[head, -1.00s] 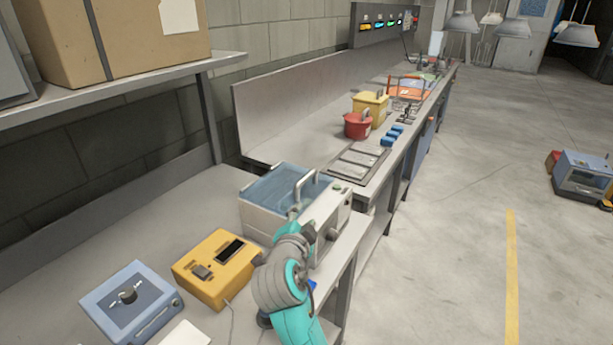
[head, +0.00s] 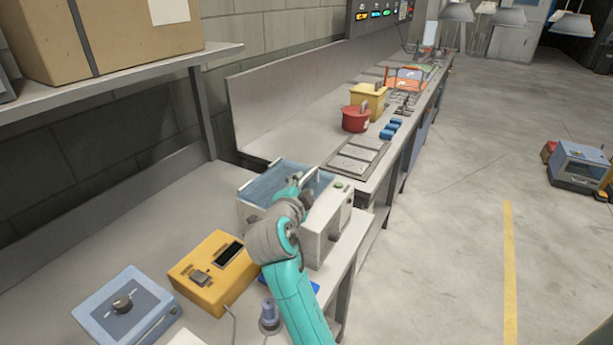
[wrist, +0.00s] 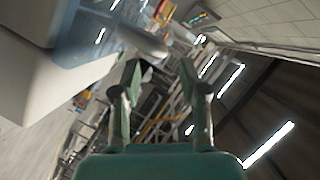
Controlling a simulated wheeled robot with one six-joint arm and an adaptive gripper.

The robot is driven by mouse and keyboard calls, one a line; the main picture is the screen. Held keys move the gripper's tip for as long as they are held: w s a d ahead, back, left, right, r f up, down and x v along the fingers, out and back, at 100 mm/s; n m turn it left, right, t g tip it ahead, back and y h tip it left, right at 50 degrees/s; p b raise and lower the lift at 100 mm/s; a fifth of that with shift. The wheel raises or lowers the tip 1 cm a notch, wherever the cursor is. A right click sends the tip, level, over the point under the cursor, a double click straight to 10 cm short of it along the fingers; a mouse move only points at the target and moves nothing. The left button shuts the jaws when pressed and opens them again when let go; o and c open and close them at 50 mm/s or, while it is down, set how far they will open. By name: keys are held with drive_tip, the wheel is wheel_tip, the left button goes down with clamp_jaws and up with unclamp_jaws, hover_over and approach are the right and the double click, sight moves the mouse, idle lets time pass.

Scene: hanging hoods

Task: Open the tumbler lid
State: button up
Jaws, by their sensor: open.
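The tumbler (head: 325,222) is a pale grey box on the bench with a see-through blue lid (head: 262,187) on top. The lid looks shut. A light handle (head: 309,178) stands up from the lid, partly covered by my arm. In the wrist view the tumbler body (wrist: 35,85) fills the left side, the bluish lid (wrist: 92,38) is beside it, and a blurred grey bar, likely the handle (wrist: 143,42), lies just ahead of the fingertips. My gripper (wrist: 166,82) is open, with nothing between its fingers. In the head view my arm mostly hides it over the lid.
A yellow device (head: 215,270) and a blue-grey box with a knob (head: 125,305) stand left of my arm. A cardboard box (head: 105,40) sits on the shelf above. Red (head: 356,119) and yellow (head: 374,97) containers stand farther along the bench. The floor at right is mostly clear.

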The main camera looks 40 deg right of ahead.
sight(305, 180)
drive_tip(key=x, duration=0.7)
drive_tip(key=shift+w+d, duration=0.15)
drive_tip(key=shift+f, duration=0.1)
clamp_jaws()
